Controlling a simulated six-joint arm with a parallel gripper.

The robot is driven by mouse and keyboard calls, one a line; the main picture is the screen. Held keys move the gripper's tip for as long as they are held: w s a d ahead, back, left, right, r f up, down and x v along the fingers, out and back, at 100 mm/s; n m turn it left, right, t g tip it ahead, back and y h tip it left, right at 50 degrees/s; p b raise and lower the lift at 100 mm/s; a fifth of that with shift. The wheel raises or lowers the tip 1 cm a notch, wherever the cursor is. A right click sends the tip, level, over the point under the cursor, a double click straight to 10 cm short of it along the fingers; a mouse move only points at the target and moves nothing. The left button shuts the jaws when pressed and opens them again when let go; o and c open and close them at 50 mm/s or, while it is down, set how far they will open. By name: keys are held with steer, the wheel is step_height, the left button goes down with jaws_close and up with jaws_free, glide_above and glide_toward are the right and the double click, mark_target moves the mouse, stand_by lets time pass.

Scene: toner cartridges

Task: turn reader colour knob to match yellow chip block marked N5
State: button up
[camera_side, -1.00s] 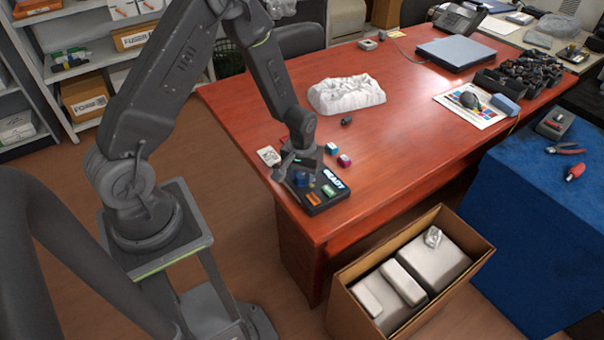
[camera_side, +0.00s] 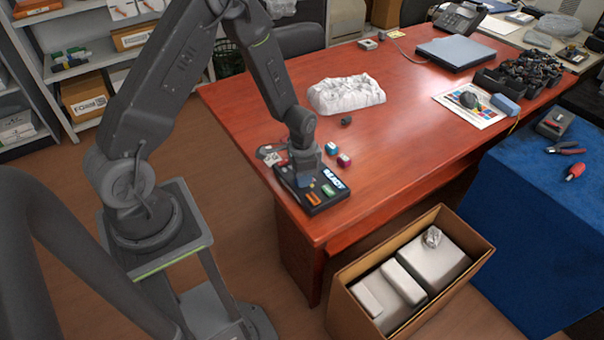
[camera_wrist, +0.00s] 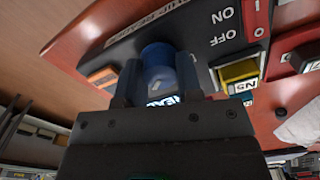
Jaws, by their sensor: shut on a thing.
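The black reader (camera_side: 322,193) lies at the desk's near left corner, with a lit screen that seems to read READY. Its round blue knob (camera_wrist: 158,58) has a pale mark and sits between the two fingers of my gripper (camera_wrist: 159,80), which is shut on it. In the side view my gripper (camera_side: 306,182) points down onto the reader and mostly hides the knob. The yellow chip block (camera_wrist: 239,74), marked N5, sits at the reader's edge in the wrist view. I cannot make it out in the side view.
A red ON/OFF switch (camera_wrist: 256,18) is on the reader. Teal (camera_side: 331,149) and red (camera_side: 344,160) blocks stand close behind it. A crumpled white bundle (camera_side: 346,94) lies farther back. An open carton (camera_side: 349,310) stands below the desk's front.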

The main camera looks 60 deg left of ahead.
steer(key=shift+m, duration=1.1)
steer(key=o, duration=0.9)
steer(key=shift+o, duration=0.2)
step_height(320, 180, up, 14)
